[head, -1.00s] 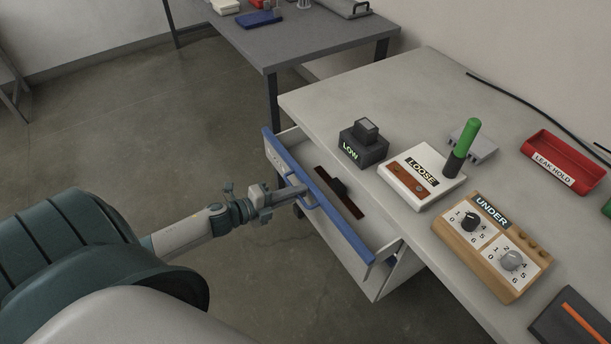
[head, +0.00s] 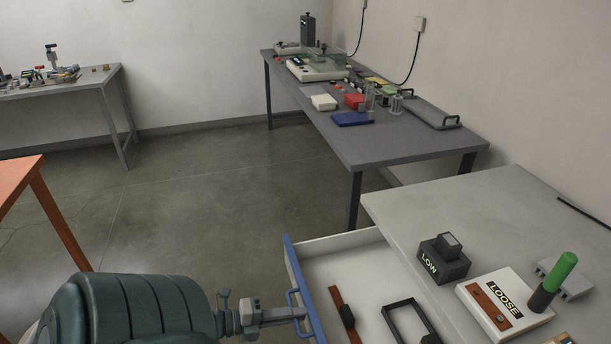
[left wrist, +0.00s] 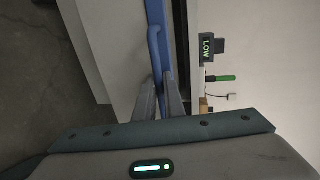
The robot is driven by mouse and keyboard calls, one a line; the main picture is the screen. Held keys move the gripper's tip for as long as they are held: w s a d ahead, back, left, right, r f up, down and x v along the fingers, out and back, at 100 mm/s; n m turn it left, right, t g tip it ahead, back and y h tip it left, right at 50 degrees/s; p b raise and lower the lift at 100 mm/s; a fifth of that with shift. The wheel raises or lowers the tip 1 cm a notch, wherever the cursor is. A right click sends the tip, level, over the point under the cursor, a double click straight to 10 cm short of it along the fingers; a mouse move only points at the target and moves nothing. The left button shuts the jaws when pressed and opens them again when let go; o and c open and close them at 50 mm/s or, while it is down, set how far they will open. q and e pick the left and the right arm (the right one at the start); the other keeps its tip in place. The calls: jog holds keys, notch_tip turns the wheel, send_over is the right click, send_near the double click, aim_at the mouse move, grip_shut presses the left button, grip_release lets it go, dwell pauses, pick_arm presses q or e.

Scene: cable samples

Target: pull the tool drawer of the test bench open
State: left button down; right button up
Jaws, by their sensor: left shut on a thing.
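The tool drawer (head: 328,246) of the test bench (head: 430,207) stands well out from under the bench top, with its white inside in view. Its blue front carries a blue bar handle (head: 291,299). My left gripper (head: 300,314) is shut on that handle. In the left wrist view, the two fingers (left wrist: 160,100) close around the blue handle (left wrist: 155,50). Inside the drawer lie a brown strip with a dark block (head: 346,316) and a dark rectangular frame (head: 408,322). The drawer's near end is cut off in the head view. My right gripper is not in view.
On the bench top stand a black LOW box (head: 443,262), a white LOOSE box (head: 503,302) and a green-handled tool (head: 556,280). A grey table (head: 400,145) with several items stands behind. An orange table (head: 22,182) is at left. Open floor lies between.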

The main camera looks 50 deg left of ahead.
pick_arm(q)
jog(key=shift+s, duration=0.1)
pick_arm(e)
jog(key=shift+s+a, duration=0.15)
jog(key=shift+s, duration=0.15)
pick_arm(q)
jog(key=c, duration=1.8)
grip_release()
jog(key=shift+c, duration=0.2)
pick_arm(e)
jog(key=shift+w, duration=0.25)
